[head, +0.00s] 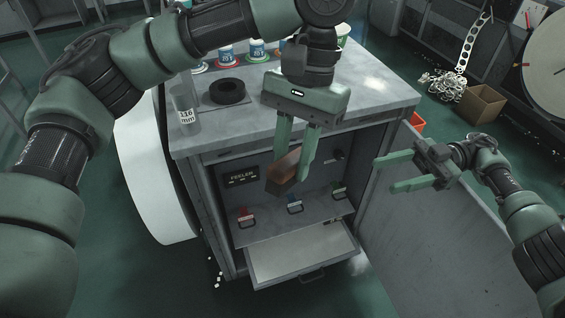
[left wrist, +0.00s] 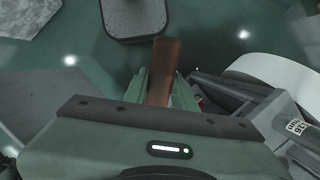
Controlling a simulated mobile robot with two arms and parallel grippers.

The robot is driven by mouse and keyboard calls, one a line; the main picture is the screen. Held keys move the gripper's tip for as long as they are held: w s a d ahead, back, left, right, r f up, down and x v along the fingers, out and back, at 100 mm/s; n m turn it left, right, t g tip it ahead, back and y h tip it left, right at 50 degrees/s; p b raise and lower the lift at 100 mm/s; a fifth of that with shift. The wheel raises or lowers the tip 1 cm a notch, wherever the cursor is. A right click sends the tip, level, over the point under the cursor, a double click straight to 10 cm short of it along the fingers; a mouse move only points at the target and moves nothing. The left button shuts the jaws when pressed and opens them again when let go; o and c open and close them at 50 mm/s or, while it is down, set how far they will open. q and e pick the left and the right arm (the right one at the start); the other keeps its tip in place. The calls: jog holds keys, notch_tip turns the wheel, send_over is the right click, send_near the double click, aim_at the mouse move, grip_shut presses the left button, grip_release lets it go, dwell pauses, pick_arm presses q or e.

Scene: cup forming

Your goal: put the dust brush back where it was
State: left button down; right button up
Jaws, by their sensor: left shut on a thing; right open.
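The dust brush (head: 283,172) has a brown wooden body with a darker lower end. My left gripper (head: 291,158) is shut on it and holds it, tilted, in front of the open cabinet (head: 205,193). The brush also shows in the left wrist view (left wrist: 163,72), upright between the fingers. My right gripper (head: 384,173) is open and empty, to the right of the cabinet near its open door (head: 400,240). Part of the brush is hidden behind the left fingers.
A drawer (head: 300,258) is pulled out below the shelf. Several small coloured-handled items sit on the shelf, with a FEELER box (head: 243,177) behind. The cabinet top holds a black ring (head: 227,92), a clear cylinder (head: 185,108) and several cans. A cardboard box (head: 482,103) stands on the floor.

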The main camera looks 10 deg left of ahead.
pick_arm(q)
jog(key=w+d+n, duration=0.3)
jog(key=w+d, duration=0.3)
jog(key=d, duration=0.1)
jog(key=s+a+f+m+t+y, duration=0.1)
jog(key=a+f+m, duration=0.1)
jog(key=f+m, duration=0.3)
jog(key=s+a+f+m+t+y, duration=0.1)
jog(key=f+m, duration=0.4)
jog(key=m, duration=0.6)
jog(key=shift+s+a+m+t, duration=0.4)
jog(key=shift+a, duration=0.2)
pick_arm(e)
jog(key=shift+s+m+t+y, duration=1.1)
jog(key=shift+s+m+t, duration=1.1)
jog(key=shift+s+t, duration=0.9)
jog(key=s+a, duration=0.1)
jog(key=a, duration=1)
jog(key=shift+s+r+t, duration=0.2)
jog(key=shift+r+t, duration=0.1)
